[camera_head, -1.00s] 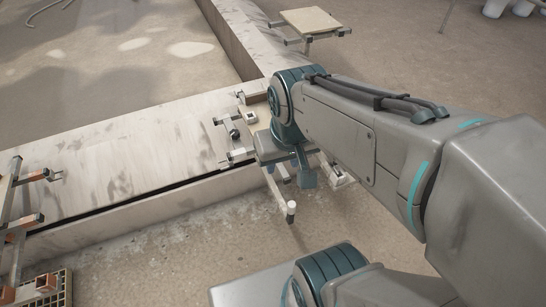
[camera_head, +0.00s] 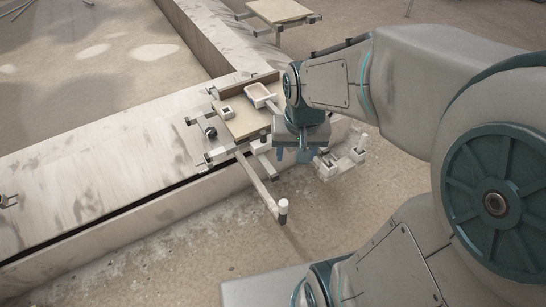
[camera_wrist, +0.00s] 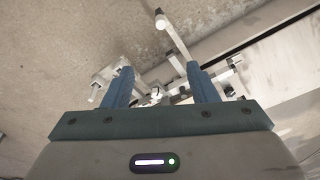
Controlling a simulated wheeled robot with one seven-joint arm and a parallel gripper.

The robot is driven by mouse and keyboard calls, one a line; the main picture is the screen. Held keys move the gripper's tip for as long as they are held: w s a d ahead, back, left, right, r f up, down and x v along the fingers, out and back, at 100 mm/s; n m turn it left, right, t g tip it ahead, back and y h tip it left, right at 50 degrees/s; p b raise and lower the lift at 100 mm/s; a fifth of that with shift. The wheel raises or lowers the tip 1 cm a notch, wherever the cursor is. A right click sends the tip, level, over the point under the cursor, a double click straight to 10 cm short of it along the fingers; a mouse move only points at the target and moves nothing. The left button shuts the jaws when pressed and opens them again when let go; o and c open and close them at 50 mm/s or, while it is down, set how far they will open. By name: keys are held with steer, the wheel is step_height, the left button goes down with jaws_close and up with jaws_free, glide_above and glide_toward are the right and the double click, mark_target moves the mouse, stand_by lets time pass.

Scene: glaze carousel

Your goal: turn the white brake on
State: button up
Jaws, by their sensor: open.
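A carousel fixture (camera_head: 238,122) with a tan plate sits on the stone ledge. A long pale bar with a white-tipped end (camera_head: 283,207) sticks out from it toward the front; it also shows at the top of the wrist view (camera_wrist: 162,22). A pale bracket with short white posts (camera_head: 342,158) stands right of my gripper. I cannot tell which of these is the white brake. My gripper (camera_wrist: 160,88) is open and empty, its blue fingers apart above the fixture's bars. In the head view its fingers (camera_head: 296,156) are partly hidden by its own body.
The stone ledge (camera_head: 90,190) runs left. Another plate on a stand (camera_head: 280,12) is at the back. Open floor lies in front.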

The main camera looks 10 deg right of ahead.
mark_target(283, 202)
steer(key=w+f+m+b, duration=0.1)
steer(key=f+b, duration=0.4)
steer(key=f, duration=0.7)
steer(key=w+f+m+g+b, duration=0.1)
steer(key=w+f+b, duration=0.3)
steer(key=f, duration=0.9)
steer(key=w+f+m+b, duration=0.1)
steer(key=w+f+b, duration=0.1)
steer(key=f+b, duration=0.6)
steer(key=shift+w+f+g, duration=0.2)
steer(key=shift+f+g, duration=0.1)
steer(key=shift+f, duration=2.25)
jaws_close()
